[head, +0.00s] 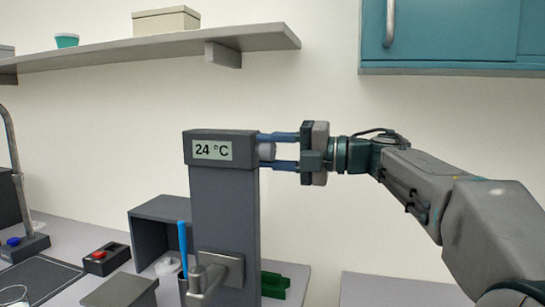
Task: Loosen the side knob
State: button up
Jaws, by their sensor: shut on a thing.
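The side knob (266,152) is a small light-grey round piece on the right side of the dark column's head (221,134). The front of that head has a display (212,150) reading 24 °C. My gripper (268,152) comes in level from the right. Its two blue fingers lie above and below the knob, and it is shut on the knob. The fingers hide part of the knob, and I cannot tell how far it is turned.
A lever-like fitting (220,270) projects from the lower column. A dark open box (160,215), a red-button box (105,258) and a green object (274,284) are on the bench. A shelf (150,45) and a teal cabinet (450,35) hang above.

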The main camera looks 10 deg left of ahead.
jog(key=shift+f, duration=0.1)
dwell(0.3)
jog(key=o, duration=1)
jog(key=shift+d, duration=0.1)
jog(key=d, duration=0.4)
jog(key=s+d, duration=0.1)
jog(key=d, duration=0.4)
jog(key=s+d+b, duration=0.1)
jog(key=d, duration=0.3)
jog(key=shift+d, duration=0.3)
jog(key=shift+a, duration=0.1)
